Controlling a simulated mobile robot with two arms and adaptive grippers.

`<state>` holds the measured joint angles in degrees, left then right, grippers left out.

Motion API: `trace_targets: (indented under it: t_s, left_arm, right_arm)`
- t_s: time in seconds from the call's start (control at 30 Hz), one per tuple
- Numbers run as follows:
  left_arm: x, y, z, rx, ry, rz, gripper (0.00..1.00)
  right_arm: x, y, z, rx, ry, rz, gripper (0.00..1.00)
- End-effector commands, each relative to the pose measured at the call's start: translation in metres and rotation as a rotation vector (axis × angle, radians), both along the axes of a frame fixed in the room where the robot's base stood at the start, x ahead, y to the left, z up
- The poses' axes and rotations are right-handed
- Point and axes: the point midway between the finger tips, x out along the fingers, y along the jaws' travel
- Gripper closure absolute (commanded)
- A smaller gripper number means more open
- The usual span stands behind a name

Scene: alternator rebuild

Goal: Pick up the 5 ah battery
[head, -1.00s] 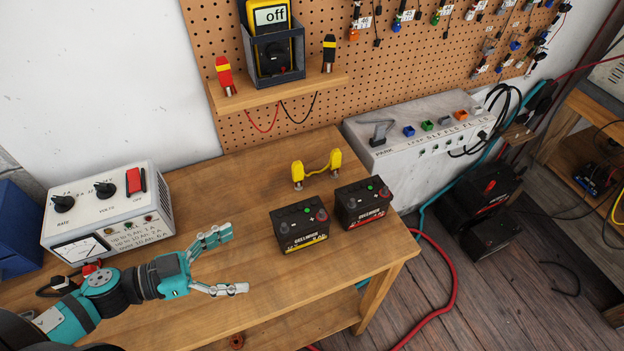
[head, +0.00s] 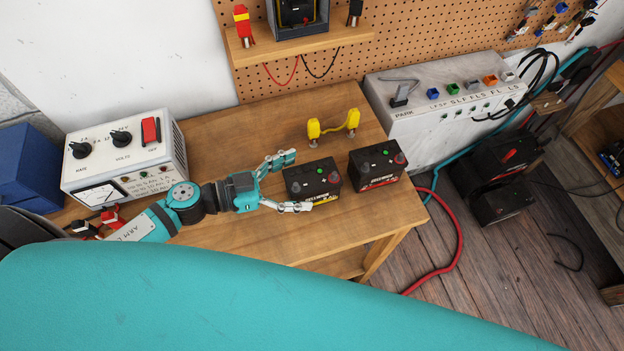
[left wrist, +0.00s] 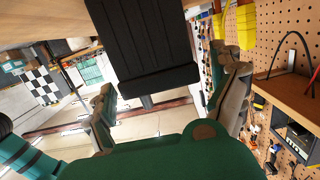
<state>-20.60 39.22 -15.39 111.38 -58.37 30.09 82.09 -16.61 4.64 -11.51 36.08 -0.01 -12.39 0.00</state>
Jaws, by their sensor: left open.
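Two black batteries stand upright on the wooden bench: one with a yellow label (head: 312,181) and one with a red label (head: 377,165) to its right. Their small print is too small to read, so I cannot tell which is the 5 ah one. My left gripper (head: 292,182) is open at the left end of the yellow-label battery, with one finger towards its back and one along its front. In the left wrist view a black ribbed battery (left wrist: 145,45) shows between the spread fingers (left wrist: 163,72). Contact is unclear. My right gripper is out of view.
A yellow-ended jumper (head: 333,126) stands behind the batteries. A white charger box (head: 120,160) is at the bench's left, and a grey test box (head: 440,105) stands beyond its right end. A large teal part of mine covers the foreground.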

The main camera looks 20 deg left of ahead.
Motion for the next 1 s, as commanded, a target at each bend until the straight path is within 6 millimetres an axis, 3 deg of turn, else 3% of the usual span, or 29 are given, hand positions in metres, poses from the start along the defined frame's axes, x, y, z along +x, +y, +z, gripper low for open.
trace_targets:
  t_s: [0.2, 0.47, 1.0]
  left_arm:
    - [0.015, -0.02, -0.002, 0.0, -0.002, 0.001, 0.06]
    - [0.016, -0.022, -0.004, 0.0, 0.0, 0.0, 0.07]
    - [0.015, -0.021, -0.003, 0.0, 0.0, 0.0, 0.78]
  right_arm:
    - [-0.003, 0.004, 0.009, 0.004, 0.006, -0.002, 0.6]
    - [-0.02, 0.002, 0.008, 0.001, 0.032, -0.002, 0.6]
    - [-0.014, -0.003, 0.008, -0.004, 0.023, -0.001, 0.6]
